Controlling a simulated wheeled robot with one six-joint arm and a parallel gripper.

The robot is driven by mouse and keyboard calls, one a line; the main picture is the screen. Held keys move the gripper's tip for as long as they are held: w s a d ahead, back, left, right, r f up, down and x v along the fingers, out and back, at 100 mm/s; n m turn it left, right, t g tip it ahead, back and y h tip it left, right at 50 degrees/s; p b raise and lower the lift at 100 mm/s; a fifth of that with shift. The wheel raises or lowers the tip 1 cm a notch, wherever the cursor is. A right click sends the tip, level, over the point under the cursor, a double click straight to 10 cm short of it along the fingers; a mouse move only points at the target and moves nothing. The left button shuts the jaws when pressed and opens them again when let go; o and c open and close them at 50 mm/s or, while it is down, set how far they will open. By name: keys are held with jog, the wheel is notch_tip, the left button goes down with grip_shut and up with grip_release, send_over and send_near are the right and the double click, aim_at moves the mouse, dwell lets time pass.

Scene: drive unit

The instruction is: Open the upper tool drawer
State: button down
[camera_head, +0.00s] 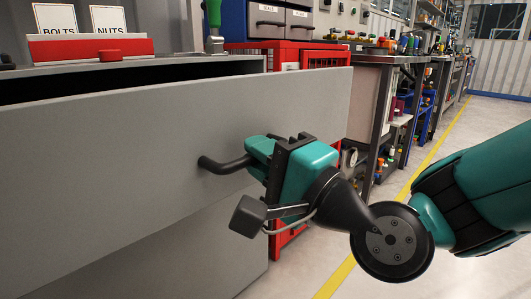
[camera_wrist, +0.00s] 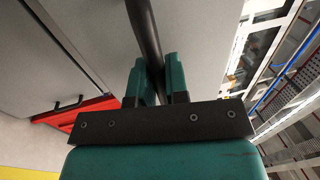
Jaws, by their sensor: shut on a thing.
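The upper tool drawer (camera_head: 120,150) is a wide grey front at the left of the head view. It stands out from the cabinet, with a dark gap (camera_head: 130,80) showing behind its top edge. A black bar handle (camera_head: 225,165) sticks out from its face. My gripper (camera_head: 258,155) is shut on the right end of this handle. In the wrist view the handle (camera_wrist: 143,30) runs between the two teal fingers (camera_wrist: 155,82), which hold it from both sides. The inside of the drawer is mostly hidden by its front.
A red bin (camera_head: 90,48) with BOLTS and NUTS cards sits on the cabinet top. A lower grey front (camera_head: 200,250) lies below the drawer. A red cabinet (camera_head: 290,55) and workbenches (camera_head: 385,65) stand behind to the right. Free floor (camera_head: 470,130) with a yellow line lies at the right.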

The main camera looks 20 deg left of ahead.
jog(key=shift+s+a, duration=0.1)
jog(key=shift+s, duration=0.1)
jog(key=c, duration=1.2)
grip_release()
jog(key=shift+o, duration=0.3)
jog(key=shift+w, duration=0.1)
jog(key=b+v, duration=1.4)
jog(key=v, duration=0.3)
jog(key=shift+d, duration=0.25)
